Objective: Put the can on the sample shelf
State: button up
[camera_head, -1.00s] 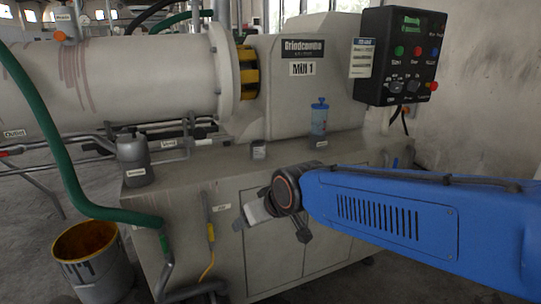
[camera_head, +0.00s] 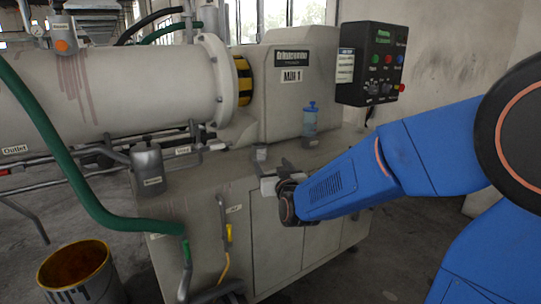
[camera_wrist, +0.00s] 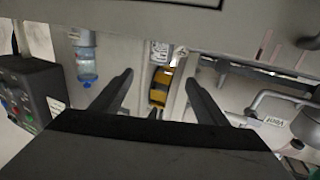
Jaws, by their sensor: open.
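I cannot make out the can in the wrist view. I cannot identify the sample shelf in either view.
A black control box (camera_head: 371,64) hangs at the right. A green hose (camera_head: 75,175) and a bucket (camera_head: 82,272) are at left. The ledge between jug and can is mostly clear.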

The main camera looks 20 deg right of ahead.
aim_at(262, 150)
jog(key=w, duration=1.2)
jog(key=shift+w+f, duration=0.1)
jog(key=shift+w, duration=0.05)
jog(key=shift+w+a+f, duration=0.1)
jog(key=shift+w+f, duration=0.1)
jog(key=shift+w, duration=1.1)
jog(key=shift+w+f, duration=0.2)
jog(key=shift+w, duration=1.05)
jog(key=c, duration=1.2)
jog(key=shift+r, duration=0.1)
